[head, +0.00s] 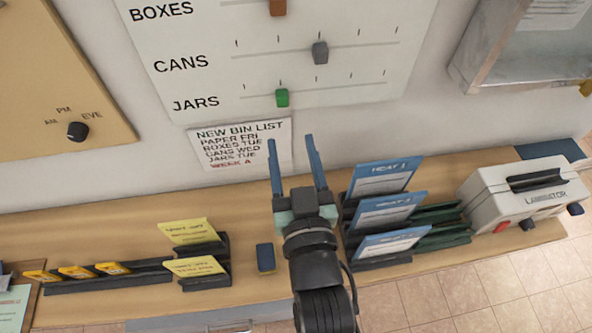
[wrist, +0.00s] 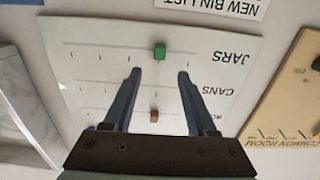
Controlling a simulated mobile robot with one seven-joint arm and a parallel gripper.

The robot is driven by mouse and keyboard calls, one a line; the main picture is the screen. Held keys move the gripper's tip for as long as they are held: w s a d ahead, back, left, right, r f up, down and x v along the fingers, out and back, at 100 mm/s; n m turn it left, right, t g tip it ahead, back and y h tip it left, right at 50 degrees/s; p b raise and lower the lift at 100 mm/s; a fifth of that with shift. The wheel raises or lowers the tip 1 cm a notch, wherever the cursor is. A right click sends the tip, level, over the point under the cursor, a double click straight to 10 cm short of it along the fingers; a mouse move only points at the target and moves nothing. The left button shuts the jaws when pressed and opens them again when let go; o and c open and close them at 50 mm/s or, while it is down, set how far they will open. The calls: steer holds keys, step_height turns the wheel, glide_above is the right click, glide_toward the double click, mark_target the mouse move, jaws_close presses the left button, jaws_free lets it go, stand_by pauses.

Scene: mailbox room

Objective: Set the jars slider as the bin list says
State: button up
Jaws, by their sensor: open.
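The green jars slider knob (head: 282,97) sits on the lowest line of the white board (head: 200,60), near the second tick mark from the left. The bin list (head: 240,146) below the board reads PAPER FRI, BOXES TUE, CANS WED, JARS TUE, WEEK A. My gripper (head: 291,138) is open and empty, with its two blue fingers pointing up, below the knob in the head view. In the wrist view, which is upside down, the green knob (wrist: 160,50) shows just beyond and between the fingertips (wrist: 159,74), apart from them.
A grey cans knob (head: 320,52) and a brown boxes knob (head: 278,6) sit on the lines above. Below are a wooden shelf with yellow cards (head: 190,231), blue booklets (head: 383,177) in racks, and a laminator (head: 525,195). A dial (head: 77,131) is at left.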

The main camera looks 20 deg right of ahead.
steer(key=shift+b+v, duration=0.35)
steer(key=shift+v, duration=1.4)
steer(key=w+a+r+n+t+y, duration=0.1)
steer(key=w+a+r+t, duration=0.15)
steer(key=r, duration=0.75)
steer(key=w+a+r+t+y, duration=0.1)
steer(key=a+r+t, duration=0.15)
steer(key=r, duration=0.85)
steer(key=w+a+r+n+t+y, duration=0.15)
steer(key=a+r, duration=0.25)
steer(key=r, duration=0.6)
steer(key=s+a+r+t, duration=0.1)
steer(key=s+r, duration=0.1)
steer(key=r, duration=0.4)
steer(key=s+a+r+t+y, duration=0.1)
steer(key=s+a+r+t, duration=0.1)
steer(key=r, duration=0.4)
steer(key=shift+s+a+n, duration=0.25)
steer(key=shift+n, duration=0.1)
steer(key=shift+f+t+y, duration=0.15)
steer(key=shift+t+y, duration=0.1)
